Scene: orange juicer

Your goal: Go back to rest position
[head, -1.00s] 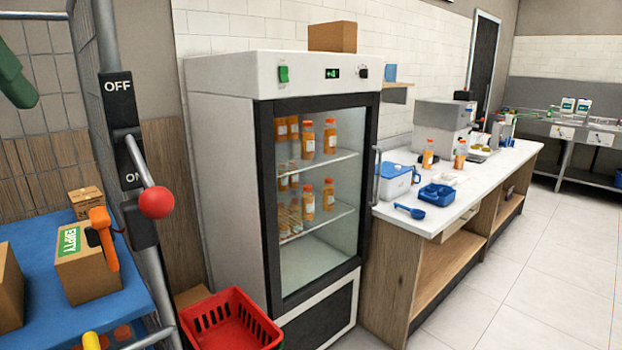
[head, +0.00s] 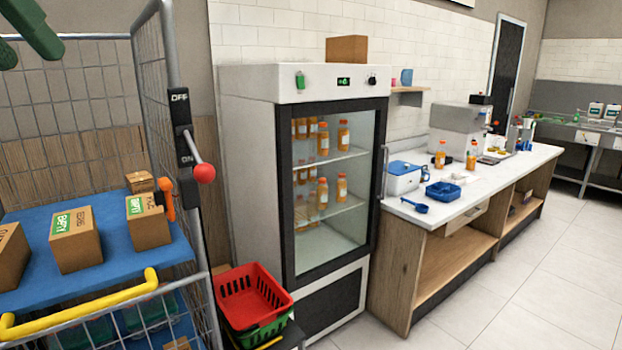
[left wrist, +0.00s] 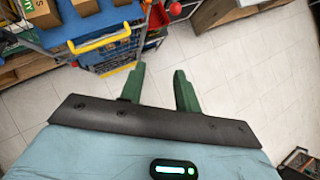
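My left gripper (head: 30,30) shows as green fingers at the top left corner of the head view, cut off by the frame edge. In the left wrist view, its two green fingers (left wrist: 160,84) stand apart with only the tiled floor behind them. It is open and empty, in the air in front of the cart. My right gripper is in neither view.
A wire cart with a blue shelf (head: 100,222) and a yellow handle (head: 85,304) holds several cardboard boxes at left. A red basket (head: 252,300) sits before the glass-door fridge (head: 245,180). A counter (head: 520,165) stands right. Floor (head: 560,270) there is clear.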

